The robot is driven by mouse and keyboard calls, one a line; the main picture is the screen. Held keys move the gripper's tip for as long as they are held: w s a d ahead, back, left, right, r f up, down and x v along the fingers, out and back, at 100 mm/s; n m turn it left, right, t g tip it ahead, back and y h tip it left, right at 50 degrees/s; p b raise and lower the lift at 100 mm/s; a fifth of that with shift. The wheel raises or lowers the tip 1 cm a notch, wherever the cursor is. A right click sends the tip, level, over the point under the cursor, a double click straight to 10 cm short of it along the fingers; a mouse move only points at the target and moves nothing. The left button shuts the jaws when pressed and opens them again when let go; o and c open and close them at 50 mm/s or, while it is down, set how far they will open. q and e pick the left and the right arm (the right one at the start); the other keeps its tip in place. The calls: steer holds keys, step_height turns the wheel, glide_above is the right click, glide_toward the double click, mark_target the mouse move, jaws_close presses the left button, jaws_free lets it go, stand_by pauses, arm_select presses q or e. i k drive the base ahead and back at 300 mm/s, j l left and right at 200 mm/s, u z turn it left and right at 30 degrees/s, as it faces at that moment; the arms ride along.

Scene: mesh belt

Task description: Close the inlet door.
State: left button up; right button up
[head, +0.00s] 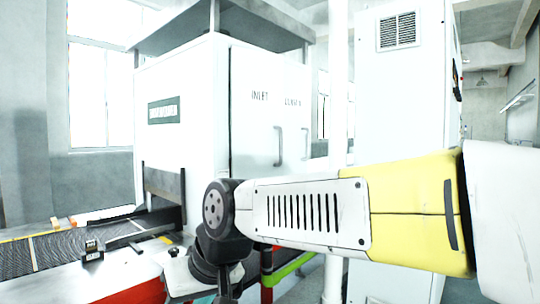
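The inlet door (255,125) is a white panel marked INLET on the front of a large white cabinet, with a vertical handle (279,146) near its right edge. It looks about flush with the cabinet, but I cannot tell whether it is slightly ajar. A second panel (295,110) with its own handle and hard-to-read lettering stands to its right. My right arm reaches in from the right, below and in front of the doors, hiding the area beneath them. Its black joints bend down to the bottom edge, and no fingertips show. My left gripper is out of view.
A dark mesh belt (50,252) runs into the cabinet's left side, with a small black device (92,250) at its edge. A tall white cabinet (398,90) with a vent stands at the right, behind my arm. A white post (338,80) rises between the cabinets.

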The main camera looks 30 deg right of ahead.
mark_target(258, 92)
steer(key=z, duration=1.2)
steer(key=i+l+u, duration=0.1)
steer(key=i, duration=0.35)
steer(key=i+l+u, duration=0.1)
steer(key=i, duration=0.3)
steer(key=i+l+u, duration=0.1)
steer(key=i+l, duration=0.15)
steer(key=i, duration=0.15)
steer(key=i+l+u, duration=0.15)
steer(key=i, duration=0.25)
steer(key=l, duration=0.1)
